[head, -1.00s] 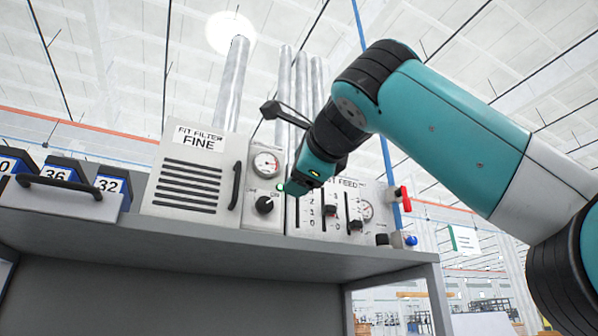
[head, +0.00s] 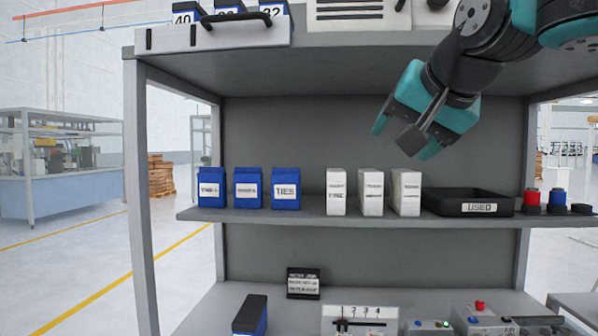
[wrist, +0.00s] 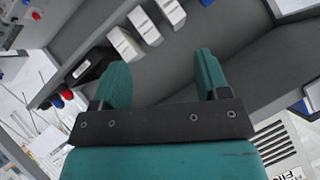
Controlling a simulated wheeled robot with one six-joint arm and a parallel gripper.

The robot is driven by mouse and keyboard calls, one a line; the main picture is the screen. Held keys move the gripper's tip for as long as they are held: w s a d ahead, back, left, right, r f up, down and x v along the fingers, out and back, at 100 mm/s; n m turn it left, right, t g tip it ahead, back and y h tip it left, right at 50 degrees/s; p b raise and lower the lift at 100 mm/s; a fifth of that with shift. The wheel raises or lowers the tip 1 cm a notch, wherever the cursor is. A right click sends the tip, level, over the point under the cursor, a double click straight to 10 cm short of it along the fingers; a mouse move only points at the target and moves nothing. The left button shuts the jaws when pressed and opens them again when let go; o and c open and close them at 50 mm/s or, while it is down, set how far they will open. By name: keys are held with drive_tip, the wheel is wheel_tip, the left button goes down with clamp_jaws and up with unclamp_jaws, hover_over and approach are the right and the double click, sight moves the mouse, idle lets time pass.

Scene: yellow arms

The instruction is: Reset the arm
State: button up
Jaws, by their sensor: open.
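My teal and black arm enters at the top right of the head view. My gripper (head: 405,140) hangs in front of the shelf unit's grey back panel, above the middle shelf, with its fingers apart and pointing down. In the wrist view my gripper (wrist: 160,80) shows two teal fingers spread wide with nothing between them.
The middle shelf (head: 300,216) bears several blue boxes (head: 248,188), white boxes (head: 371,192), a black tray labelled USED (head: 468,202), and red (head: 531,198) and blue knobs. A panel with sliders (head: 360,321) stands below. The upper shelf (head: 330,70) is close to my arm.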

drive_tip(key=s+f+n+g, duration=0.3)
drive_tip(key=s+f+n, duration=0.15)
drive_tip(key=f, duration=0.55)
drive_tip(key=s+f+n+g, duration=0.3)
drive_tip(key=s+f, duration=0.2)
drive_tip(key=f, duration=0.4)
drive_tip(key=s+f+n+g+y, duration=0.1)
drive_tip(key=s+f+n+g, duration=0.2)
drive_tip(key=s+f, duration=0.7)
drive_tip(key=s+g, duration=0.2)
drive_tip(key=s, duration=0.1)
drive_tip(key=shift+n, duration=0.35)
drive_tip(key=shift+a, duration=0.1)
